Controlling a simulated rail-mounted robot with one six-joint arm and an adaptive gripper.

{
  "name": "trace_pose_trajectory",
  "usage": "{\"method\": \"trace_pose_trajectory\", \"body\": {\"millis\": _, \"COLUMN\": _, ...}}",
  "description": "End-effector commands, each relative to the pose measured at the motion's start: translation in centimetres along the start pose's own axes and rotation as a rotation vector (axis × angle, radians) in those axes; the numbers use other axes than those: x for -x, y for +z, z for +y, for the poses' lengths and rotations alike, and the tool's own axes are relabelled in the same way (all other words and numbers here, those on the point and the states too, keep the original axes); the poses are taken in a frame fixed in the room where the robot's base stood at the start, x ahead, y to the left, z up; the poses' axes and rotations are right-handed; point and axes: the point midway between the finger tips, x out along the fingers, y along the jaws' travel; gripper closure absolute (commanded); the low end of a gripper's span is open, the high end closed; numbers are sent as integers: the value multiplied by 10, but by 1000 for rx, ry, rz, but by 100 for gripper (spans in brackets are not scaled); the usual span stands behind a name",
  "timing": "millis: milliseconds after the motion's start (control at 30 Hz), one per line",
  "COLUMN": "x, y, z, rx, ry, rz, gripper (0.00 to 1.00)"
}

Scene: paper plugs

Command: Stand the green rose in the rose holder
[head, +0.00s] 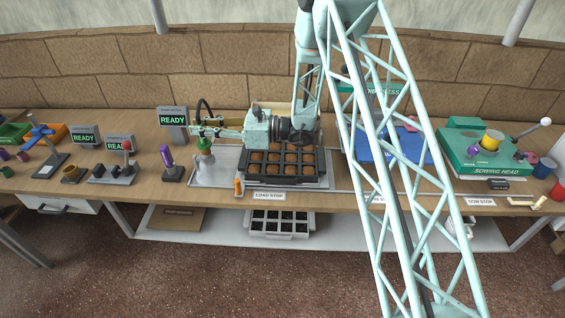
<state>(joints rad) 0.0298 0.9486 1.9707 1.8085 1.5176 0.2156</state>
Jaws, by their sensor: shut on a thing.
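The green rose (204,146) appears as a small upright green piece above the left end of a pale metal tray in the head view. A paler lower part shows beneath it; I cannot tell whether that belongs to the rose or whether it touches the tray. My gripper (198,130) reaches in from the right and is shut on the green rose at its top. I cannot clearly tell which fixture is the rose holder. A grey block (112,174) with dark knobs and a red-topped post, and a dark stand (173,175) with a purple piece, stand left of my gripper.
A black tray of brown plugs (318,165) sits right of the rose, under my arm. Several READY displays (172,117) stand behind and left. A brown cup (72,174) and orange bin (50,133) are farther left. The green sowing head (468,160) is at right.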

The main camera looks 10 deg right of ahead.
Motion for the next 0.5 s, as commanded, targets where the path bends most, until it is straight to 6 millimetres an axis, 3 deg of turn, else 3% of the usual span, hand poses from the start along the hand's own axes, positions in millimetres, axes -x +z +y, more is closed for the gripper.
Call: {"method": "trace_pose_trajectory", "body": {"millis": 500, "x": 0, "y": -13, "z": 0, "rx": 0, "ry": 0, "rz": 0, "gripper": 96}}
